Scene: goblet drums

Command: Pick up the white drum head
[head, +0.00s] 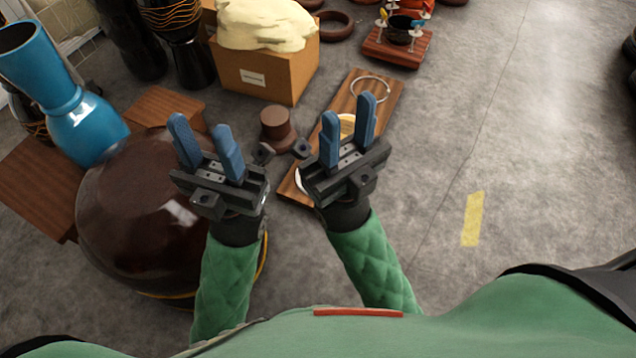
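A wooden board (383,101) lies on the floor beyond my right gripper. A white rounded edge (299,181) shows at its near left side and may be the white drum head; most of it is hidden behind my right gripper. A pale tan disc (346,121) on the board is partly hidden by the same gripper's fingers. My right gripper (348,110) is open, its blue fingers apart with nothing held. My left gripper (199,127) is open and empty, in front of the large brown drum.
A large dark brown round drum (130,215) and a blue goblet drum (80,120) stand at left. A cardboard box (262,72) is at the back. A metal ring (385,86) lies on the board. A small brown pedestal (277,130) stands between my grippers. Floor at right is clear.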

